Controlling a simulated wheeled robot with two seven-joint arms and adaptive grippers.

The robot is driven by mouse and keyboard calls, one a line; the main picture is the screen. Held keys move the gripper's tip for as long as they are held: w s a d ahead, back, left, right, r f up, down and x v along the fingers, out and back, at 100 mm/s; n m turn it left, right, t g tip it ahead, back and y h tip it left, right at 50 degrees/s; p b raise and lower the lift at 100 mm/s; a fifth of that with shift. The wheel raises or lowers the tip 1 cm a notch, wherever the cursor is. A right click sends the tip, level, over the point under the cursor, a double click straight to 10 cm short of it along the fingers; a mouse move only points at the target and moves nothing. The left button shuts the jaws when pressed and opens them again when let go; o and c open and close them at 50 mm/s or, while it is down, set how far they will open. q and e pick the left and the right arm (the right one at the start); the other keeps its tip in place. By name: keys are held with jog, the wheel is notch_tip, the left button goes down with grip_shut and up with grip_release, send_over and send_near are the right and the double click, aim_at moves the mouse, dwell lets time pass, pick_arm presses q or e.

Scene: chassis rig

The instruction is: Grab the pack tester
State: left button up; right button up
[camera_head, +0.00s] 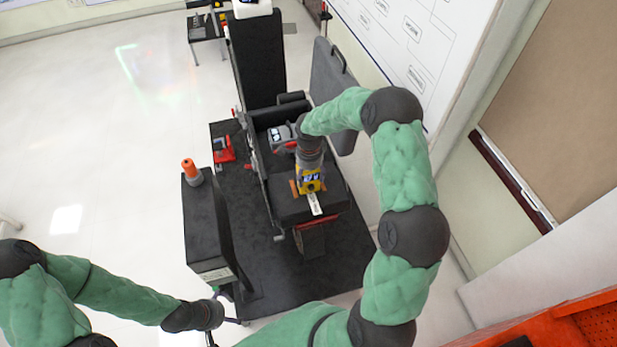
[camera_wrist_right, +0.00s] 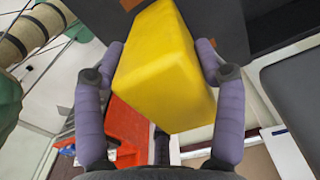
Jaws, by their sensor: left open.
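The pack tester (camera_head: 310,180) is a yellow box with a small dark display in the head view, at the seat of the dark chair-like rig. In the right wrist view the yellow box (camera_wrist_right: 160,65) fills the middle, tilted. My right gripper (camera_wrist_right: 160,58) has its purple fingers along both sides of the box, tips against its edges. In the head view the right gripper (camera_head: 308,163) is at the top of the tester, and its fingers are mostly hidden. My left gripper (camera_head: 228,308) is open and empty at the bottom, away from the tester.
The dark rig seat (camera_head: 335,205) and backrest (camera_head: 258,60) stand on a black mat (camera_head: 310,265). A dark box (camera_head: 207,225) with an orange-topped item (camera_head: 191,170) stands left. A red tool (camera_head: 223,150) lies beside the rig. The pale floor at left is clear.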

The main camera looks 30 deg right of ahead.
jog(key=c, duration=0.5)
